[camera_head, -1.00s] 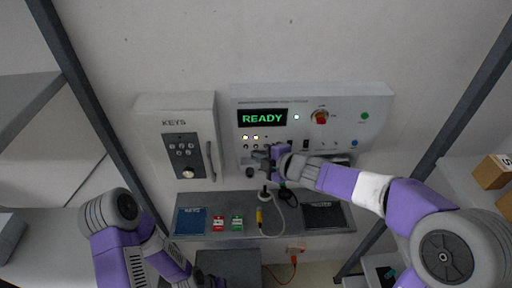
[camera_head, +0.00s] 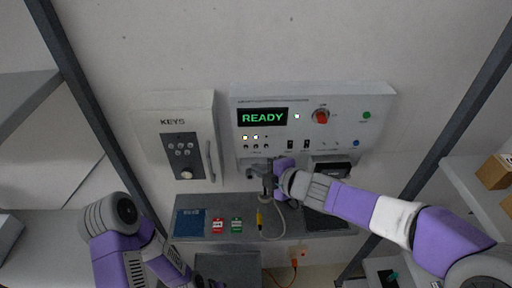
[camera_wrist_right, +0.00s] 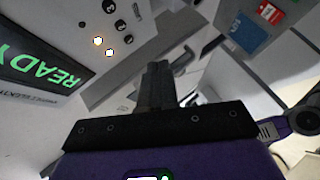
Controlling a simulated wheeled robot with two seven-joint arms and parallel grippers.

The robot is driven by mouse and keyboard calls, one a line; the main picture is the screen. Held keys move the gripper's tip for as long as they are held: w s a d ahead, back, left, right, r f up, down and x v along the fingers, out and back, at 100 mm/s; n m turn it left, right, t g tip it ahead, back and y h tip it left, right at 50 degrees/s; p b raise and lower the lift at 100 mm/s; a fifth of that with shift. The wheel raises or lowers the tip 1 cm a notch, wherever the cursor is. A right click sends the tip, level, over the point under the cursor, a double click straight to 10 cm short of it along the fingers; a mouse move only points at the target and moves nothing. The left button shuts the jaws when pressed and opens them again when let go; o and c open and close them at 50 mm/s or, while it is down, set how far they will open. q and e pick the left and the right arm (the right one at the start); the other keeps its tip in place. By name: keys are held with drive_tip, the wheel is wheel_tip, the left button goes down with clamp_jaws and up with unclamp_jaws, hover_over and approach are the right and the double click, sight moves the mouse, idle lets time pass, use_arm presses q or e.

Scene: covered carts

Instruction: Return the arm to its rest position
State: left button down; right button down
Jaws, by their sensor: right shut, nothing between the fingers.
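My right arm reaches in from the lower right in the head view. Its gripper (camera_head: 265,180) is in front of the lower left part of the white control panel (camera_head: 345,101), above the grey shelf. In the right wrist view the fingers (camera_wrist_right: 156,85) are together with nothing between them. The panel's green READY display (camera_head: 262,118) is lit, and it also shows at the left of the right wrist view (camera_wrist_right: 40,70). My left arm is at the lower left of the head view; its gripper is at the bottom edge, too cut off and dark to judge.
A white KEYS box (camera_head: 176,108) hangs left of the panel. Dark posts stand at both sides. Cardboard boxes (camera_head: 494,172) are at right.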

idle(0.5)
drive_tip(key=s+d+f+m+g+h, duration=0.15)
drive_tip(key=f+m, duration=0.45)
drive_tip(key=f, duration=0.6)
drive_tip(key=s+d+f+m+g+h, duration=0.1)
drive_tip(key=s+f+m+g, duration=0.15)
drive_tip(key=f+m, duration=0.65)
drive_tip(key=s+d+f+m+g+h, duration=0.1)
drive_tip(key=s+d+f+m+g, duration=0.3)
drive_tip(key=s+f, duration=0.6)
drive_tip(key=s+a+f+m+g+h, duration=0.1)
drive_tip(key=s+f+m+g, duration=0.1)
drive_tip(key=s+f+m, duration=0.75)
wheel_tip(320, 180, down, 9)
drive_tip(key=w+n+b, duration=0.2)
drive_tip(key=n+b, duration=0.1)
drive_tip(key=b, duration=0.5)
drive_tip(key=shift+w+d+f+n+t, duration=0.2)
drive_tip(key=shift+w+d+n+t, duration=0.05)
drive_tip(key=shift+w+n+t, duration=0.1)
